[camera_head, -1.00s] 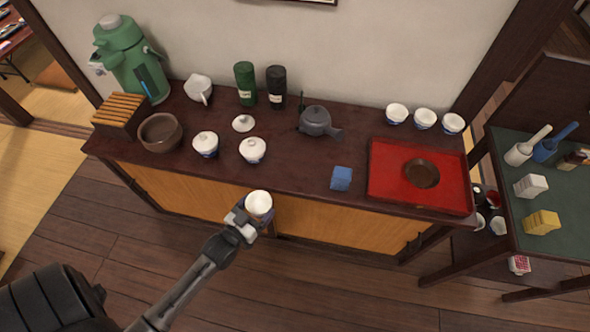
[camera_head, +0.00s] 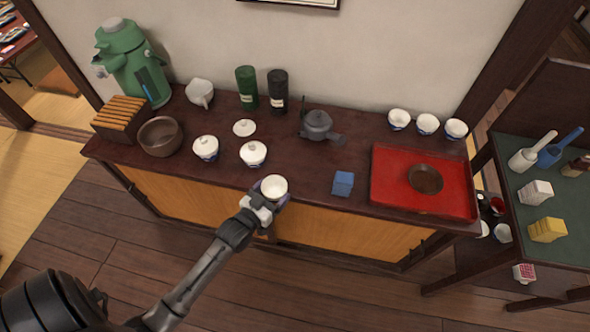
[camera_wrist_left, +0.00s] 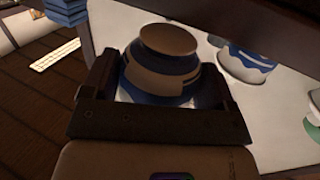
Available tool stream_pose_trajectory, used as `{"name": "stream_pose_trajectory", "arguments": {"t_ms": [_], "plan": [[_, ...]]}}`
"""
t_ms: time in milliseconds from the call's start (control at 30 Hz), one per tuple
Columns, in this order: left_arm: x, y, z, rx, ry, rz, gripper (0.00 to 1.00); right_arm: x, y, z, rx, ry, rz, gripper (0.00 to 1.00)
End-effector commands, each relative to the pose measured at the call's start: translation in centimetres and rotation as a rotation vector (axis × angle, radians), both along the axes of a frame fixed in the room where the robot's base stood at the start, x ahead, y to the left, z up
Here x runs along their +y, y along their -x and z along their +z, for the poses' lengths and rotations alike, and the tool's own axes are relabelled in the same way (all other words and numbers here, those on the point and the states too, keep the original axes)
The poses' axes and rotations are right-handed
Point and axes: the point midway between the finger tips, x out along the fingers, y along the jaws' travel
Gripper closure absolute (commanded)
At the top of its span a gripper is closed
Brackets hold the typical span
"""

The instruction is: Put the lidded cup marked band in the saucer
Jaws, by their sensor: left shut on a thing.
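My left gripper (camera_head: 268,199) is shut on a cup (camera_head: 274,186) at the counter's front edge, left of the blue block. In the head view its round top looks pale and no lid knob shows. In the left wrist view the held cup (camera_wrist_left: 160,75) shows a blue band and a pale round foot between the fingers. The brown round saucer (camera_head: 425,180) lies empty on the red tray (camera_head: 388,200) at the right. Two lidded cups stand on the counter, one at the left (camera_head: 206,148) and one nearer (camera_head: 253,154). My right gripper is not in view.
A loose white lid (camera_head: 244,127) lies behind the lidded cups. A blue block (camera_head: 343,183) sits between the held cup and the tray. A grey teapot (camera_head: 317,124) stands behind, and small white cups (camera_head: 428,124) line the back right. The counter left of the tray is fairly clear.

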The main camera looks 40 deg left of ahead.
Motion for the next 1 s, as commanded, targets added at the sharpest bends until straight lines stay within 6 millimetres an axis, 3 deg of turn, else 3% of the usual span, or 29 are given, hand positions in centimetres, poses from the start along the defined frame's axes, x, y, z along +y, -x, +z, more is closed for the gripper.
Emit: {"name": "stream_pose_trajectory", "arguments": {"t_ms": [100, 300, 567, 833, 1000], "plan": [[0.3, -2.9, -0.2, -0.004, 0.001, 0.000, 0.46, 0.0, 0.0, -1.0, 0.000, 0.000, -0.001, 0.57], [0.5, -5.9, -0.1, -0.001, 0.001, 0.000, 0.46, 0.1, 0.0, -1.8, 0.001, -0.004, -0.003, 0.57], [0.7, -7.4, 0.0, -0.001, 0.000, 0.000, 0.47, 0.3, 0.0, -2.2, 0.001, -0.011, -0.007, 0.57], [0.9, -10.7, 0.0, 0.000, 0.000, 0.000, 0.47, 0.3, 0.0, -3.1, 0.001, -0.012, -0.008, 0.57], [1.0, -11.2, -0.2, 0.001, -0.001, 0.000, 0.47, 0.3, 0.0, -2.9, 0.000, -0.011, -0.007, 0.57]]}}
